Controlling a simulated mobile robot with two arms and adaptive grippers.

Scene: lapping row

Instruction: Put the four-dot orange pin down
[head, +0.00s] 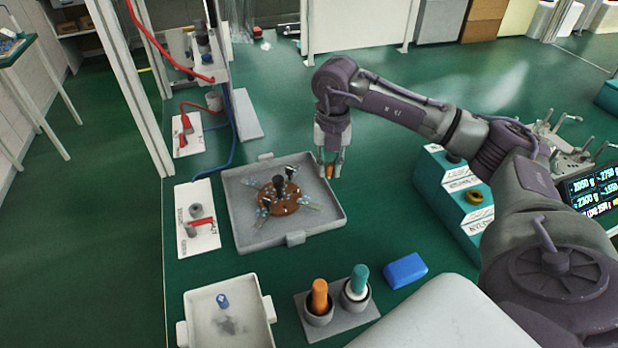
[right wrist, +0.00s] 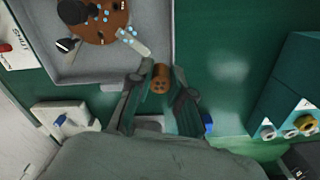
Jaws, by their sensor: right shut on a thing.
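My right gripper (head: 329,166) is shut on an orange pin (head: 329,172), which hangs between its fingertips near the back right corner of the grey tray (head: 338,218). In the right wrist view the orange pin (right wrist: 161,79) shows its end with small dark dots, beside the tray's rim. I cannot tell its exact height. Another orange pin (head: 319,294) stands in the left cup of a grey two-cup holder (head: 343,325). A teal-topped pin (head: 359,279) stands in the right cup. My left gripper is not in view.
The tray holds a round brown plate (head: 283,205) with a dark knob and metal pieces around it. A white bin (head: 258,322) holds a small blue object. A blue block (head: 405,270) lies right of the holder. Green surface between tray and holder is clear.

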